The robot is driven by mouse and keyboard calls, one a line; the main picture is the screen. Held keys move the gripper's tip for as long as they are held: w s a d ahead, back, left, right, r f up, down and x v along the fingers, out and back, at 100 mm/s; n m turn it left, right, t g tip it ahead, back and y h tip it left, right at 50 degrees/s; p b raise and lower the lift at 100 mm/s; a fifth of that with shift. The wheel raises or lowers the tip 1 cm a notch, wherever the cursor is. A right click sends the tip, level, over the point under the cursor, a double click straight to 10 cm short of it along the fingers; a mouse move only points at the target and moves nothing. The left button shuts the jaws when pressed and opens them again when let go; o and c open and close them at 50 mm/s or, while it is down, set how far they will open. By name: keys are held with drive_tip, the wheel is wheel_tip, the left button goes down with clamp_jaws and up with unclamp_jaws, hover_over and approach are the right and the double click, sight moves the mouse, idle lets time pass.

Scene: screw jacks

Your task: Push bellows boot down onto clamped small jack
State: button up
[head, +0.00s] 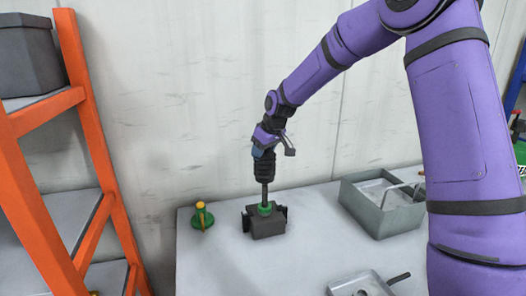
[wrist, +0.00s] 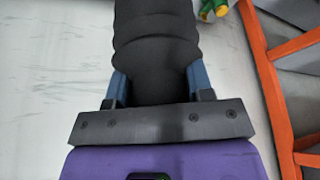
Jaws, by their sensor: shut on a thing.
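The bellows boot (head: 265,169) is a black ribbed sleeve, upright, with a dark shaft below it in the head view. The small jack (head: 265,208) shows a green body held in a dark clamp block (head: 265,224) on the table. The boot is above the green body, around or in line with the shaft; I cannot tell which. My gripper (head: 264,150) is shut on the boot near its top. In the wrist view the blue fingers (wrist: 160,88) press on both sides of the black boot (wrist: 155,45). The boot hides the jack there.
A green and yellow jack (head: 202,217) stands left of the clamp on the grey table (head: 215,265). A grey metal bin (head: 382,206) is at the right. A shallow tray (head: 360,285) lies at the front right. An orange shelf rack (head: 90,140) stands left.

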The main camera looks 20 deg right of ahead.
sight(264, 187)
drive_tip(key=shift+s, duration=0.1)
drive_tip(key=shift+f, duration=0.1)
idle(0.5)
drive_tip(key=shift+f, duration=0.35)
drive_tip(key=shift+f, duration=6.5)
drive_tip(key=o, duration=1)
drive_tip(key=shift+r, duration=0.1)
